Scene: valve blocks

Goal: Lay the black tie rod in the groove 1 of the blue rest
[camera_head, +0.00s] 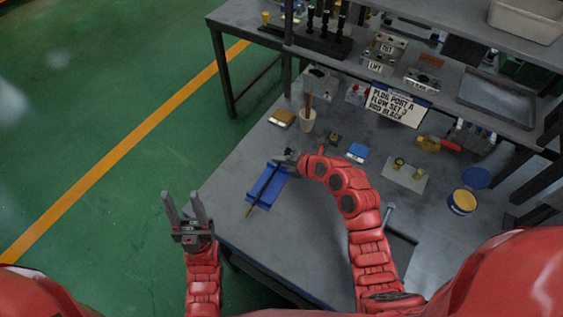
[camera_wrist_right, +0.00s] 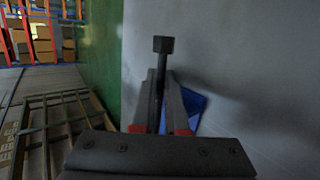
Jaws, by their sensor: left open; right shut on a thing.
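The blue rest (camera_head: 260,182) lies on the workbench in the head view; a corner of it shows in the wrist view (camera_wrist_right: 194,106). My right gripper (camera_head: 285,160) is at the rest's far end and shut on the black tie rod (camera_head: 268,184). The rod runs lengthwise over the rest, and its near end sticks out past the rest's near edge. In the wrist view the rod's square head (camera_wrist_right: 163,45) stands out beyond the fingers. I cannot tell whether the rod touches a groove, or which one. My left gripper (camera_head: 184,209) is open and empty, left of the bench.
A cup (camera_head: 307,121), a brass-topped block (camera_head: 281,117) and a small blue block (camera_head: 357,152) stand beyond the rest. A sign (camera_head: 394,104) and a grey tray (camera_head: 496,101) are further back. The bench just in front of the rest is clear.

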